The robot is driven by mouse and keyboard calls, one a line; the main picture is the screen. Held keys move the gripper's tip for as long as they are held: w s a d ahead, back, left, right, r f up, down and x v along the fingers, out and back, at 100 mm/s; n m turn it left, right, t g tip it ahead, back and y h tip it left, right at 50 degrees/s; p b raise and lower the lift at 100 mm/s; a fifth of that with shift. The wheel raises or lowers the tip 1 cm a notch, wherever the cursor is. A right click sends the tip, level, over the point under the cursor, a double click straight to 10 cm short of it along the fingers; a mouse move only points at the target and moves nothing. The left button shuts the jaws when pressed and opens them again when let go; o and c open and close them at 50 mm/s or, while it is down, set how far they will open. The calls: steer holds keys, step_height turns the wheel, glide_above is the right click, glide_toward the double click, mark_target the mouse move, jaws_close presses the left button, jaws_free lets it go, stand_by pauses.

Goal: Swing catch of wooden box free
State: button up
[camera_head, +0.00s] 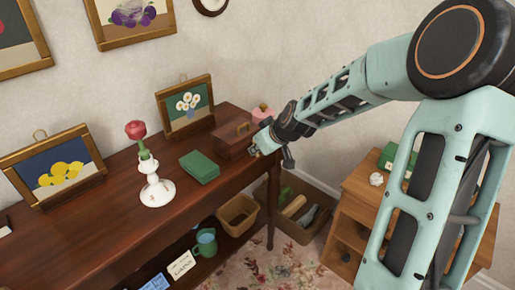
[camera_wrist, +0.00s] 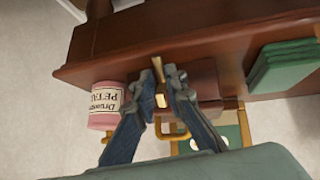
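The wooden box (camera_head: 232,142) is a small reddish-brown box at the right end of the dark table, with a handle on its lid. In the wrist view the box (camera_wrist: 205,78) is partly hidden behind my fingers. A narrow brass-coloured piece, which looks like the catch (camera_wrist: 157,68), shows at the gap between my fingertips. My gripper (camera_head: 263,149) is at the front right of the box. In the wrist view my gripper (camera_wrist: 160,79) has its fingertips a little apart; I cannot tell whether they touch the catch.
A pink labelled jar (camera_wrist: 105,105) stands close beside the box. A green book (camera_head: 199,166), a white candlestick with a red flower (camera_head: 157,188) and framed pictures (camera_head: 185,106) share the table. A small wooden cabinet (camera_head: 352,220) stands at right; baskets (camera_head: 238,212) sit below.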

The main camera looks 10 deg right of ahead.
steer(key=o, duration=0.4)
steer(key=shift+s+a+f, duration=0.1)
steer(key=shift+s+a, duration=0.05)
steer(key=shift+a, duration=0.25)
steer(key=shift+c, duration=0.2)
steer(key=shift+d, duration=0.1)
steer(key=shift+d, duration=0.1)
steer(key=v, duration=1.2)
